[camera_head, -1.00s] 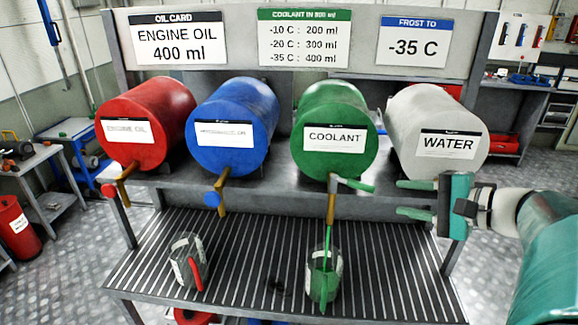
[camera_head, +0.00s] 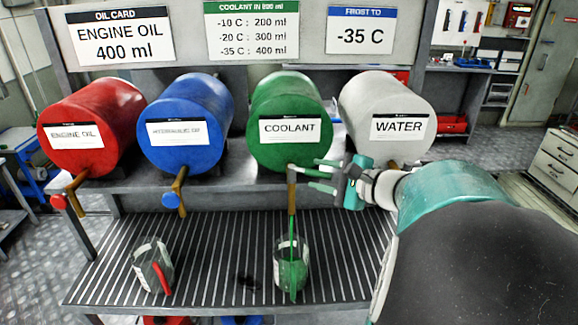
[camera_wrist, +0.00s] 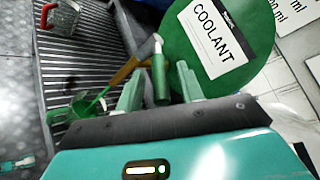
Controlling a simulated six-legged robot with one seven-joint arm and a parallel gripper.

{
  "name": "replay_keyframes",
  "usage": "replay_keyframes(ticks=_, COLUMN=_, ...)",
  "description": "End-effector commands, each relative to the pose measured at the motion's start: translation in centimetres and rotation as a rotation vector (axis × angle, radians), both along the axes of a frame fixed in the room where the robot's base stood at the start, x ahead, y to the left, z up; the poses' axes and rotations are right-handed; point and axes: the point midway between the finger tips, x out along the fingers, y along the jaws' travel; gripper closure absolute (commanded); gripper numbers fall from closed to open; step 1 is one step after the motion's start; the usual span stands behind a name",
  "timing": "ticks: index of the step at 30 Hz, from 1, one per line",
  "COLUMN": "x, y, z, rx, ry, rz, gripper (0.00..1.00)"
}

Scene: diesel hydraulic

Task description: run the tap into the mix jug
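The green coolant drum (camera_head: 290,105) has a tap (camera_head: 291,190) at its front. A green stream runs from this tap into a clear jug with a green handle (camera_head: 281,262), which stands upright below on the grate; green liquid shows inside, its level unreadable. The jug and stream also show in the wrist view (camera_wrist: 62,118). My gripper (camera_head: 319,174) is at the tap from the right. In the wrist view its open fingers (camera_wrist: 159,84) straddle the tap's green lever (camera_wrist: 160,78), with gaps visible on both sides.
A jug with a red handle (camera_head: 148,262) stands left on the slotted grate (camera_head: 215,265). Red (camera_head: 90,125), blue (camera_head: 185,120) and white water (camera_head: 385,110) drums flank the coolant drum. A sign above lists coolant amounts (camera_head: 252,30); a blue-topped card reads -35 C (camera_head: 365,32).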

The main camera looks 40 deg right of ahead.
Motion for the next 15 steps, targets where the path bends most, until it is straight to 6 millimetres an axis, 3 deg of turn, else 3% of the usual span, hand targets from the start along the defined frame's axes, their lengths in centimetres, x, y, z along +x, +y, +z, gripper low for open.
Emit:
replay_keyframes(ticks=4, x=1.11, y=0.34, z=-0.27, rx=-0.001, ry=0.0, rz=0.002, gripper=0.62)
replay_keyframes(ticks=12, x=1.3, y=0.36, z=-0.27, rx=-0.001, ry=0.0, rz=0.0, gripper=0.62)
replay_keyframes(ticks=13, x=1.3, y=0.36, z=-0.27, rx=-0.001, ry=0.0, rz=0.0, gripper=0.64)
replay_keyframes(ticks=15, x=1.3, y=0.35, z=-0.28, rx=-0.001, ry=0.0, rz=0.0, gripper=0.78)
